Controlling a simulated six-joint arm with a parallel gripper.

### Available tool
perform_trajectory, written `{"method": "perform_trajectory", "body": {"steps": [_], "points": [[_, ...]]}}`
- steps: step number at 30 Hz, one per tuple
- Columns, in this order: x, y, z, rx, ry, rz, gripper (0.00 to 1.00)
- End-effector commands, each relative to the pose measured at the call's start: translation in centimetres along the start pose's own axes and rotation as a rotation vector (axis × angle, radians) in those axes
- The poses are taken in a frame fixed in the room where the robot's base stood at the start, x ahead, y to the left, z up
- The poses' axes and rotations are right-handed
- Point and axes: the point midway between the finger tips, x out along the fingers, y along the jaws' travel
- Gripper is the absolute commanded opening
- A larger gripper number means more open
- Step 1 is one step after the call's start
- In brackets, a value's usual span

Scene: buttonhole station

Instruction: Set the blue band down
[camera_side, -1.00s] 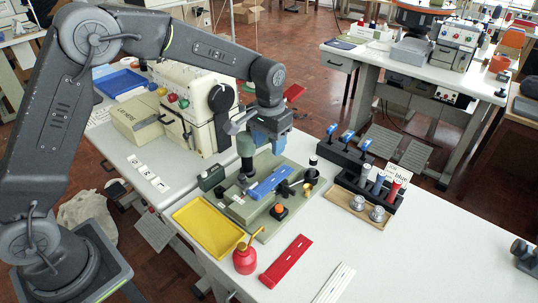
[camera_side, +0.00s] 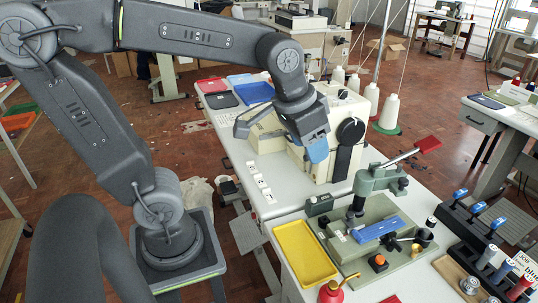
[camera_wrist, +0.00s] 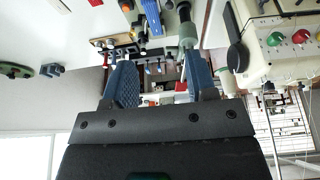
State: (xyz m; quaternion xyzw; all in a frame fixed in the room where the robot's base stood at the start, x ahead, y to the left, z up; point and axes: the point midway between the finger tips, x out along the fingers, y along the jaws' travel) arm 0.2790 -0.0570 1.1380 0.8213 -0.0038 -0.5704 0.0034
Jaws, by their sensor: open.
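The blue band (camera_side: 378,229) is a flat blue strip lying on the grey-green fixture (camera_side: 366,266), below and right of its green upright head (camera_side: 380,181). My gripper (camera_side: 318,152) is up in the air, above and left of the band and well apart from it, in front of the cream machine. Its blue fingers also show in the wrist view (camera_wrist: 162,82), spread apart with nothing held between them. A blue strip at the top of the wrist view (camera_wrist: 153,16) looks like the band, but it is small.
A yellow tray (camera_side: 304,252) lies left of the fixture and a red oil can (camera_side: 331,292) in front. A red-ended lever (camera_side: 428,144) sticks up from the fixture head. The cream machine (camera_side: 348,130) stands behind. A black rack with blue-topped tools (camera_side: 478,208) is at right.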

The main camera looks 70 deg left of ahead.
Motion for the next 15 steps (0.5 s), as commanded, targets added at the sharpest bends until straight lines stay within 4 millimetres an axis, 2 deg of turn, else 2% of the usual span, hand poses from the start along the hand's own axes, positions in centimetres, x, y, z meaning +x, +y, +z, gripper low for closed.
{"method": "perform_trajectory", "body": {"steps": [1, 3, 6, 10, 15], "points": [[-0.7, -0.2, 1.7, -0.001, 0.035, -0.002, 0.52], [-1.2, -0.5, 3.7, -0.001, 0.067, -0.004, 0.52], [-1.3, -0.7, 5.8, 0.0, 0.104, -0.007, 0.52], [-1.3, -0.8, 7.3, 0.002, 0.13, -0.009, 0.52], [-1.2, -0.8, 7.7, 0.002, 0.136, -0.01, 0.52]]}}
